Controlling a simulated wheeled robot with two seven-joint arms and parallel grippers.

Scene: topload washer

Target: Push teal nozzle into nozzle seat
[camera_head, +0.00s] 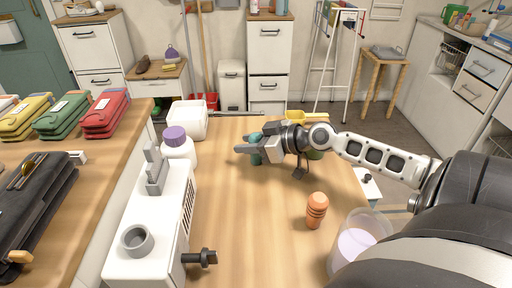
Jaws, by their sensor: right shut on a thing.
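My right gripper (250,145) reaches in from the right over the middle of the wooden worktop. It is shut on a small teal piece, the teal nozzle (257,156), which the fingers partly hide. A white machine (160,262) stands to the left of the gripper. It has a round grey cup-shaped ring (137,241) on top, a grey upright bracket (155,172) and a dark grey stub (202,257) on its right side. I cannot tell which of these is the nozzle seat. The nozzle is well apart from all of them. My left gripper is not in view.
An orange ribbed piece (316,210) and a translucent cup (356,243) stand at the right of the worktop (240,225). A purple-capped bottle (178,145) and a white tub (188,119) stand behind the machine. The worktop between the machine and orange piece is clear.

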